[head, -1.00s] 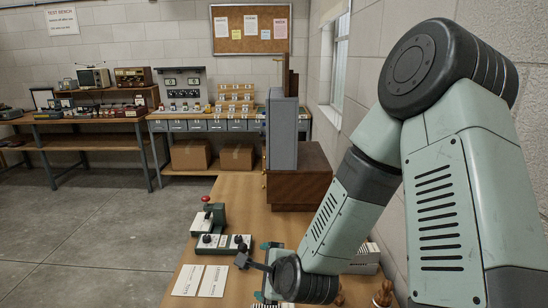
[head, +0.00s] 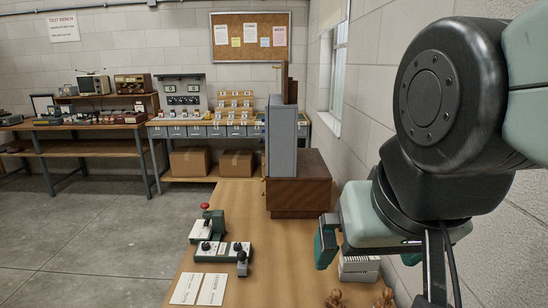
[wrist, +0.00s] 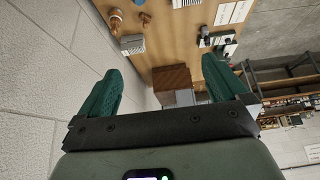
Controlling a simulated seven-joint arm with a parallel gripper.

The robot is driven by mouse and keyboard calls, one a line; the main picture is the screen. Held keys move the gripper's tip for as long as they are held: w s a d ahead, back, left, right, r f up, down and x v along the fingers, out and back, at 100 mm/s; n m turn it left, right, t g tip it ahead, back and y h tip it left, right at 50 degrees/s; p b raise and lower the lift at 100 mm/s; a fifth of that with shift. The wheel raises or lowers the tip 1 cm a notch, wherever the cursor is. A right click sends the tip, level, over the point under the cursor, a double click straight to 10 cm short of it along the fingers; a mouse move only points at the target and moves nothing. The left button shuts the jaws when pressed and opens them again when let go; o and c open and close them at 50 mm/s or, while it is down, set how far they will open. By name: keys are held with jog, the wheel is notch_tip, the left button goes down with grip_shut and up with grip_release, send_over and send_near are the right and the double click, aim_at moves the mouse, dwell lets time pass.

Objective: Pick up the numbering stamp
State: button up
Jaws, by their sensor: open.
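A small dark grey upright piece with a knobbed top (head: 242,263), possibly the numbering stamp, stands at the front edge of a white-and-green base (head: 215,252) with black knobs. I cannot tell for certain which item is the stamp. The dark piece also shows small in the wrist view (wrist: 204,40). My gripper (head: 328,243) is above the right part of the table in the head view, to the right of and apart from that piece. In the wrist view my gripper (wrist: 163,72) has its two green fingers wide apart, with nothing between them.
A green device with a red knob (head: 215,222) stands behind the base. Two printed cards (head: 200,289) lie in front. A pale ribbed box (head: 359,267) and wooden-handled pieces (head: 385,298) are at right. A brown cabinet (head: 298,190) stands behind. The table's middle is bare.

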jog(key=shift+s+d+r, duration=0.1)
jog(key=shift+s+d, duration=0.15)
jog(key=shift+s, duration=0.65)
jog(key=shift+c, duration=1.4)
